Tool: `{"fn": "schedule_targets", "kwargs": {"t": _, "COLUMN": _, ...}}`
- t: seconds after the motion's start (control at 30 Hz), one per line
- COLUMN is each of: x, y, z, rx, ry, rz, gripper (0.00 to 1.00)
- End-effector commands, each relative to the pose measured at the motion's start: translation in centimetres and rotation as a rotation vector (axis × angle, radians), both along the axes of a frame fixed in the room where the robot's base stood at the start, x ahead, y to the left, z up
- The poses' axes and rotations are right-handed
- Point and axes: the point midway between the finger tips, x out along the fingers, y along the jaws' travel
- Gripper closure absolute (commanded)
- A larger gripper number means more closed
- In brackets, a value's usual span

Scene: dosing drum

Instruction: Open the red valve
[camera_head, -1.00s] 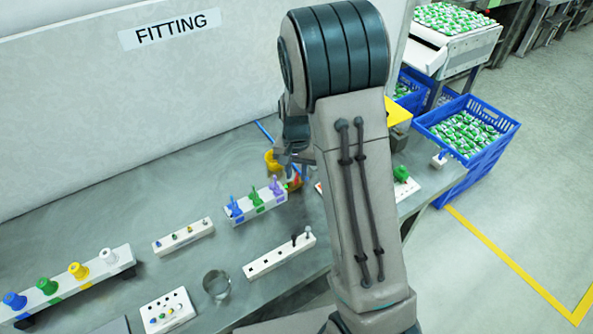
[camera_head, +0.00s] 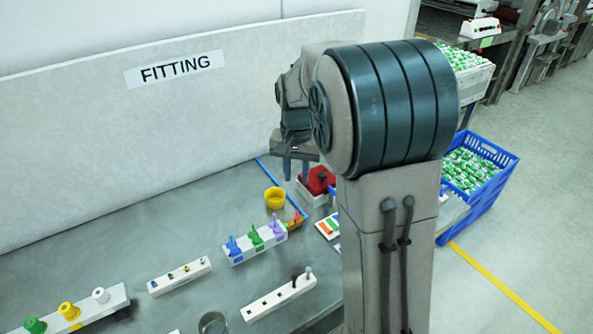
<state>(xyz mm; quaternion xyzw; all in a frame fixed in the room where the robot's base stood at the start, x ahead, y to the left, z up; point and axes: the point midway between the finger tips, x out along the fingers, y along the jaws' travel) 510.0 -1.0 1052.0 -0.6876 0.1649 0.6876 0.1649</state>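A red valve knob (camera_head: 321,178) on a pale base stands at the back of the bench, partly hidden behind my arm. My gripper (camera_head: 296,174) points down just left of the red knob in the picture. Its two fingers are apart with nothing visible between them. I cannot tell whether a finger touches the knob or its base.
A yellow cup (camera_head: 275,198) stands just left of the valve. A rack with blue, green and purple pieces (camera_head: 256,244) stands in front. A white block with dark and grey pegs (camera_head: 280,299) is nearer.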

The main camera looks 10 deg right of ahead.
Motion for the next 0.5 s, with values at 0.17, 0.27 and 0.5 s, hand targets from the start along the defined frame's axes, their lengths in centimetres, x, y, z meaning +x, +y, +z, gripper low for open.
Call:
{"fn": "schedule_targets", "kwargs": {"t": 0.17, "x": -0.02, "y": 0.00, "z": 0.66, "rx": 0.000, "ry": 0.000, "rz": 0.000, "gripper": 0.73}}
{"fn": "schedule_targets", "kwargs": {"t": 0.27, "x": -0.02, "y": 0.00, "z": 0.65, "rx": 0.000, "ry": 0.000, "rz": 0.000, "gripper": 0.73}}
{"fn": "schedule_targets", "kwargs": {"t": 0.5, "x": 0.01, "y": -0.04, "z": 0.09, "rx": 0.003, "ry": -0.003, "rz": -0.001, "gripper": 0.73}}
